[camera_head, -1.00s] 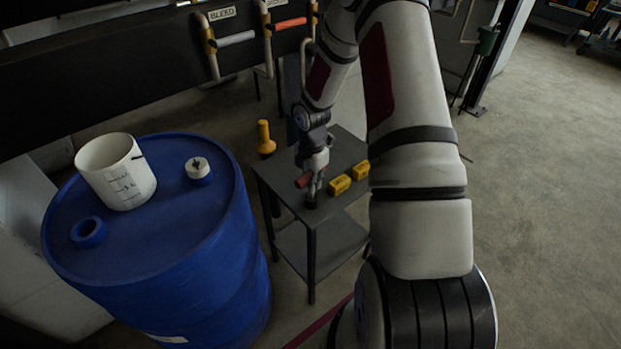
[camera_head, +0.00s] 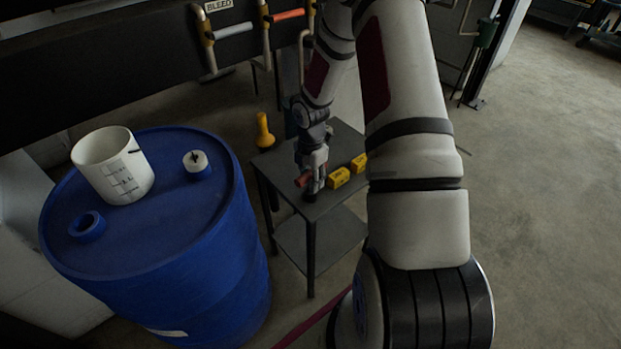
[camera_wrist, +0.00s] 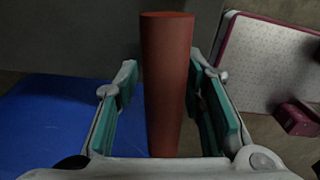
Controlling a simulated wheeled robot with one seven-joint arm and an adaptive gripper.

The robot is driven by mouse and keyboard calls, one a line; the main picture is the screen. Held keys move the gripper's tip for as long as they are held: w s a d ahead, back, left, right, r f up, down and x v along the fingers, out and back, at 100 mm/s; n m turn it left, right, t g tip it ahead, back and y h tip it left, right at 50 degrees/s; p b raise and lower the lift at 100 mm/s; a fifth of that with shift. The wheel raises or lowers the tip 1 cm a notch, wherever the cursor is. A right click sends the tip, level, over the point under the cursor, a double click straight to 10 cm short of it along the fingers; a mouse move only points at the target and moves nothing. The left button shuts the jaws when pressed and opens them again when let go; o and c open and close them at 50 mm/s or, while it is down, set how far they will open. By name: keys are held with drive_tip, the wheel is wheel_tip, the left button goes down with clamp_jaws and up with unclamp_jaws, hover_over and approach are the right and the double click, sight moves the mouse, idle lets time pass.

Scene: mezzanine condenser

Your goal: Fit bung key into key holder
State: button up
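The bung key shows as a red-brown tapered handle (camera_wrist: 168,85) upright in the middle of the wrist view, between the teal finger pads. In the head view the red handle (camera_head: 302,180) points out to the left, low over the small dark table (camera_head: 285,165). My gripper (camera_head: 313,184) reaches down over the table and appears shut on the key; the pads (camera_wrist: 163,85) lie close along both sides of the handle. A small black piece (camera_head: 309,196), possibly the key holder, shows on the table directly below my gripper. Whether key and black piece touch cannot be told.
Two yellow boxes (camera_head: 339,177) (camera_head: 358,163) stand right of my gripper. A yellow upright object (camera_head: 263,132) stands beyond the table's left corner. A blue drum (camera_head: 150,235) with a white container (camera_head: 118,168) is at left. Open floor (camera_head: 550,190) lies at right.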

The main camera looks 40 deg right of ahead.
wheel_tip(320, 180, up, 12)
idle(0.6)
idle(0.5)
